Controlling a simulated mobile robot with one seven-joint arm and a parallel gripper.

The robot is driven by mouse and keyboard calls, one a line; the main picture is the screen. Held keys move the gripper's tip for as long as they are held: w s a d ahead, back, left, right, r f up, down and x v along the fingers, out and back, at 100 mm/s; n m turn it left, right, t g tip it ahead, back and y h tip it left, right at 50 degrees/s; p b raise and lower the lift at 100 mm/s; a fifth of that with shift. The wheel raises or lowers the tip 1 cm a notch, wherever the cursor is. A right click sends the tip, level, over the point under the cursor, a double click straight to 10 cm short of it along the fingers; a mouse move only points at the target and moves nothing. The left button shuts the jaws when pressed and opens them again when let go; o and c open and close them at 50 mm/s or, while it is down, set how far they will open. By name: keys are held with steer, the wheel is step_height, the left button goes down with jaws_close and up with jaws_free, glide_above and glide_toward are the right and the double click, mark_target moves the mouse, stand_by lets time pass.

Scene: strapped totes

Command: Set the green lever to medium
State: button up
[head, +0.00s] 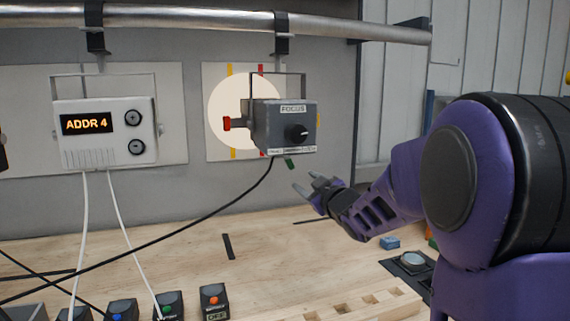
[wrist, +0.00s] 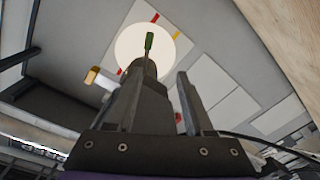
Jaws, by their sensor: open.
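A grey box marked FOCUS (head: 270,125) hangs from the rail, with a black knob on its front. The green lever (head: 290,163) sticks out below the box, under a label strip (head: 292,151) too small to read, so I cannot tell its setting. A red lever (head: 228,124) sticks out on the box's left. My gripper (head: 306,182) is open and empty, just below and right of the green lever, apart from it. In the wrist view the green lever (wrist: 149,42) shows beyond my gripper (wrist: 164,80), near the left finger's tip. The box is mostly hidden there.
A white unit reading ADDR 4 (head: 105,130) hangs to the left. A black cable (head: 200,220) runs from the FOCUS box down left. Several small button boxes (head: 214,300) stand at the bench's front. The bench (head: 180,245) below my gripper is mostly clear.

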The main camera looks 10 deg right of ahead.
mark_target(291, 165)
steer(key=w, duration=0.6)
steer(key=w+a+m+p, duration=0.1)
steer(key=w, duration=0.4)
steer(key=w+m+h, duration=0.1)
steer(key=w, duration=0.5)
steer(key=shift+w+a, duration=0.3)
steer(key=shift+w, duration=0.05)
steer(key=shift+r, duration=0.1)
jaws_close()
stand_by(0.8)
